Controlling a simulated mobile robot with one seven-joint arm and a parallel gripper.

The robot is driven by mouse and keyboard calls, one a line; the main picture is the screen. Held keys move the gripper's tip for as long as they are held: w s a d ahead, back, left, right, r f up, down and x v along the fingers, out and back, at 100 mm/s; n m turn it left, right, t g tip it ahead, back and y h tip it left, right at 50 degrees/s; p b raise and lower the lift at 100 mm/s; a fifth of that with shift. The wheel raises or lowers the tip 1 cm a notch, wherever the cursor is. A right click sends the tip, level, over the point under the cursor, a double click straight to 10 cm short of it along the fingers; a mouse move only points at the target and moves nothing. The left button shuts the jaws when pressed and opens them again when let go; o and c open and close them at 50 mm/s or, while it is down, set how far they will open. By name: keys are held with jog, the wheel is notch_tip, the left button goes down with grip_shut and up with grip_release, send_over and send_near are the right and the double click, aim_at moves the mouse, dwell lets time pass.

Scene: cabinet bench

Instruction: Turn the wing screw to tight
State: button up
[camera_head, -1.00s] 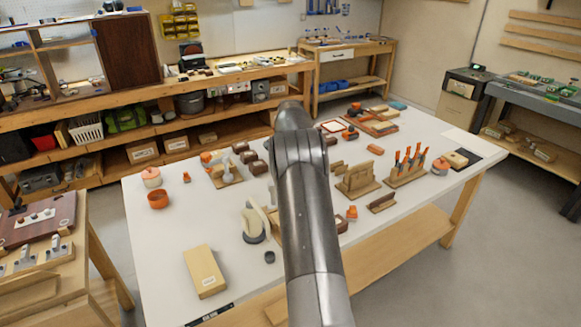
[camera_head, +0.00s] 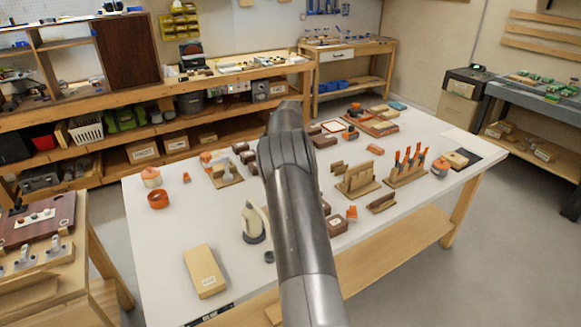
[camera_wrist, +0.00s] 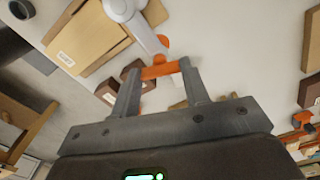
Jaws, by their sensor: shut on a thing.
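My gripper (camera_wrist: 161,82) shows in the wrist view with its two grey fingers on either side of an orange piece (camera_wrist: 159,71). It is shut on this piece, which appears to be the wing screw. A smaller orange part (camera_wrist: 162,42) shows just beyond it, next to a pale grey bar-like piece (camera_wrist: 148,36). Whether these parts are joined, and how far the screw is turned, I cannot tell. In the head view my arm covers the gripper and the piece it holds.
The white table (camera_head: 150,255) holds a tan box (camera_head: 205,271), a pale upright device (camera_head: 253,222), an orange bowl (camera_head: 158,199) and a rack with orange-handled tools (camera_head: 407,168). Brown blocks lie close to my arm. The table's front left is mostly clear around the tan box.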

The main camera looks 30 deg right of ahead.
dwell(0.5)
jog(key=o, duration=1)
jog(key=shift+r, duration=5.4)
